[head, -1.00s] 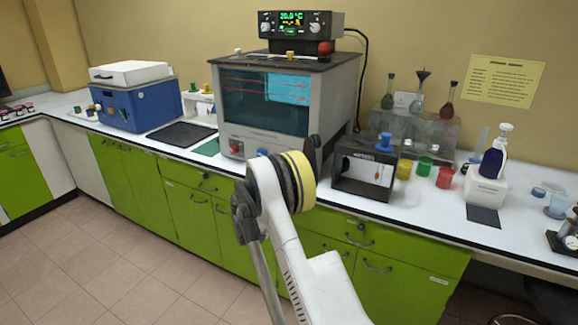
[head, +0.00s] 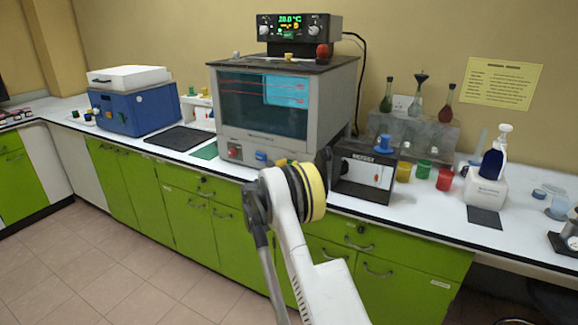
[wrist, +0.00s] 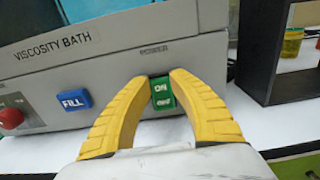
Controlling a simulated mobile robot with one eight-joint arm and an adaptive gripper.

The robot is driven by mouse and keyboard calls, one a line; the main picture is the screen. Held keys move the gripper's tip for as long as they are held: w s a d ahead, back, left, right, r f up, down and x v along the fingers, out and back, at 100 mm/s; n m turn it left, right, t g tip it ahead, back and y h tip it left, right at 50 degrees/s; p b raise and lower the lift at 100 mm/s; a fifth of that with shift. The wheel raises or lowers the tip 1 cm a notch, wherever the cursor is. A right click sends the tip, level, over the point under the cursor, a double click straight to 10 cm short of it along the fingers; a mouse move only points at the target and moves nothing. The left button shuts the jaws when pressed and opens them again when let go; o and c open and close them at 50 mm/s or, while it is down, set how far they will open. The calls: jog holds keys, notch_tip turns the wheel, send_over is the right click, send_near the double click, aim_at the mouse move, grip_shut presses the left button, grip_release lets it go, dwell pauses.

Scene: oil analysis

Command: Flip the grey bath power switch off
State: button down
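The viscosity bath (head: 340,105) is a grey box with a dark glass front, standing on the white counter. In the wrist view, its power switch (wrist: 162,93) is a green rocker marked ON and OFF, low on the grey front panel (wrist: 110,70). My gripper (wrist: 160,78) has two curved yellow fingers, with their tips apart on either side of the switch. The fingers look empty. I cannot tell whether a tip touches the switch or panel. In the head view my arm hides the switch and most of the gripper.
A blue FILL button (wrist: 74,99) and a red knob (wrist: 11,118) sit left of the switch. A black-framed box (head: 362,172) stands close to the bath's right. Coloured cups and a bottle (head: 491,162) stand further right. A dark mat (head: 180,137) lies left.

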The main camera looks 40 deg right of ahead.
jog(key=shift+f+h+b, duration=0.35)
jog(key=shift+h+b, duration=0.15)
jog(key=shift+b, duration=0.2)
jog(key=t+h, duration=0.2)
jog(key=h, duration=0.1)
jog(key=shift+s+a, duration=0.1)
jog(key=shift+a, duration=0.15)
jog(key=c, duration=1.1)
grip_release()
jog(key=shift+c, duration=0.2)
jog(key=v, duration=1.2)
